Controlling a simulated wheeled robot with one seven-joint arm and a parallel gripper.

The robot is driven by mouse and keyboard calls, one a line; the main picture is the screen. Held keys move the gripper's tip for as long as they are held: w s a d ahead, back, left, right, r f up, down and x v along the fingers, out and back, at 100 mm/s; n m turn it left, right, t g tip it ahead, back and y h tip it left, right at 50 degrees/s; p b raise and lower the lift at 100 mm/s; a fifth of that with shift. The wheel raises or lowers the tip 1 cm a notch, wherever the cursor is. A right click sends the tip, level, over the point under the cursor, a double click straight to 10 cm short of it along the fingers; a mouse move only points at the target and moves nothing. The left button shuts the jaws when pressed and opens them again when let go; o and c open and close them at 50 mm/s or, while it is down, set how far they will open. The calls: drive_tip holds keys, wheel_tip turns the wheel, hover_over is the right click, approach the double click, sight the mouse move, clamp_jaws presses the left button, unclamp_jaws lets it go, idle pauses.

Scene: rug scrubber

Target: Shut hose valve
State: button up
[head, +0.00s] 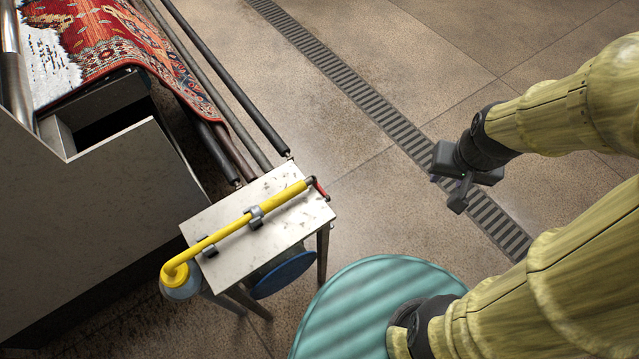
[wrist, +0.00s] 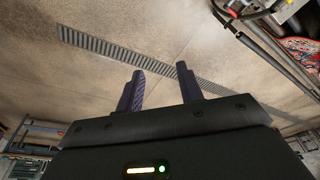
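The hose valve shows as a small red handle (head: 321,189) at the right end of a yellow hose (head: 235,229) in the head view. The hose is clipped along the top of a small pale metal table (head: 287,231). My gripper (head: 446,191) is over the floor to the right of the valve, well apart from it. In the wrist view the two dark fingers of my gripper (wrist: 162,72) are spread, with nothing between them. A red piece (wrist: 232,8) at the top edge of the wrist view appears to be the valve handle, partly cut off.
A grey machine (head: 90,220) with a patterned red rug (head: 130,45) and long rollers stands at the left. A blue disc (head: 285,275) hangs below the table. A drain grate (head: 350,85) crosses the floor. Open floor lies between my gripper and the table.

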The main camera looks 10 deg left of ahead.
drive_tip(key=w+a+f+n+t+y+b, duration=0.1)
drive_tip(key=w+a+f+t+y+b, duration=0.3)
drive_tip(key=w+f, duration=0.6)
drive_tip(key=w+d+f+n+t+b, duration=0.1)
drive_tip(key=w+f+b, duration=0.6)
drive_tip(key=w, duration=0.6)
drive_tip(key=a+f+g+y+b, duration=0.1)
drive_tip(key=a+f+y+b, duration=0.2)
drive_tip(key=f, duration=0.4)
drive_tip(key=a+f+g+y+b, duration=0.1)
drive_tip(key=a+f+g+y, duration=0.1)
drive_tip(key=a+f+y, duration=0.3)
drive_tip(key=s+f+g+y+b, duration=0.3)
drive_tip(key=s+f+g+y, duration=0.1)
drive_tip(key=s+f, duration=0.4)
drive_tip(key=shift+s+a+f+g, duration=0.35)
drive_tip(key=shift+s+g, duration=0.15)
drive_tip(key=shift+g, duration=0.4)
